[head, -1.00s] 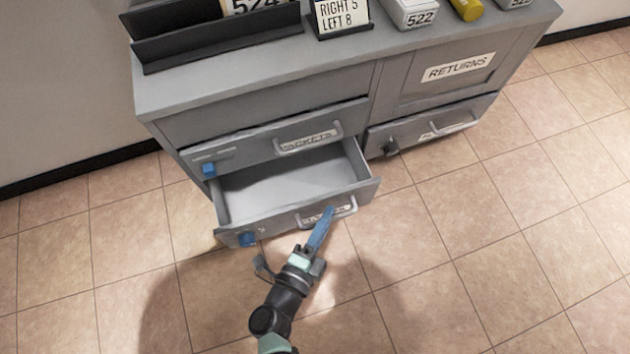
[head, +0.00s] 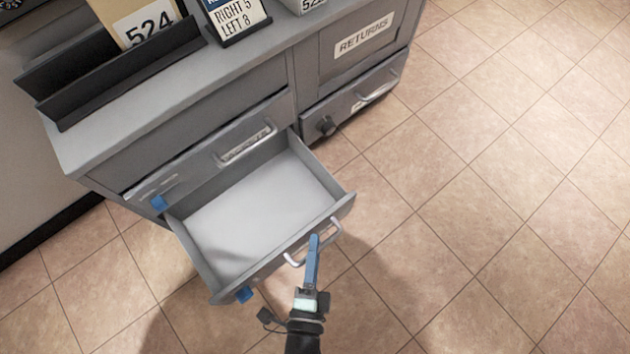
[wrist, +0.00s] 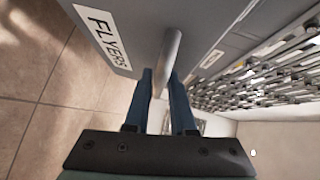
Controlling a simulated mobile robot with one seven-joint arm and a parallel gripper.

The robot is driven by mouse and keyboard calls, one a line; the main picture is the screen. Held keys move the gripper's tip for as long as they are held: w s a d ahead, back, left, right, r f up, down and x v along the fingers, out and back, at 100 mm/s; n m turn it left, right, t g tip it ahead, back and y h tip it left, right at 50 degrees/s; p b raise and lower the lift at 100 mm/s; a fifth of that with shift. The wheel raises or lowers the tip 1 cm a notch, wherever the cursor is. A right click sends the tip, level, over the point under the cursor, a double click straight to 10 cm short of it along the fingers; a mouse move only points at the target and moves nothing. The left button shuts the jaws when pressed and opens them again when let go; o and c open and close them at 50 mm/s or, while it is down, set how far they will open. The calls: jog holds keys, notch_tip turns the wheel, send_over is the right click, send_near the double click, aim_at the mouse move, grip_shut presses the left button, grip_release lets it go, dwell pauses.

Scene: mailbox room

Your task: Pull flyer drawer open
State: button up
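The flyer drawer (head: 262,208) is the lower left drawer of the grey cabinet. It stands well out and its pale inside looks empty. Its FLYERS label (wrist: 103,37) shows in the wrist view. Its metal handle (head: 333,233) is a bar on the front, also seen in the wrist view (wrist: 171,50). My gripper (head: 313,242) is at this handle, with its blue fingers on either side of the bar in the wrist view (wrist: 162,85). The fingers look closed on it, and hide part of the drawer front in the head view.
Above is a shut drawer (head: 205,158) with a handle and blue knob. Right of it are a RETURNS panel (head: 362,38) and another drawer (head: 352,98). The cabinet top holds a black rack (head: 130,75) and signs. Tiled floor (head: 470,200) to the right is clear.

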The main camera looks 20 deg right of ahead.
jog(key=shift+s, duration=0.1)
jog(key=shift+s+a+r+p, duration=0.1)
jog(key=shift+s+r+p, duration=0.05)
jog(key=shift+s+p, duration=0.15)
jog(key=p+v, duration=0.3)
jog(key=v, duration=0.9)
jog(key=shift+p, duration=0.4)
jog(key=shift+a, duration=0.1)
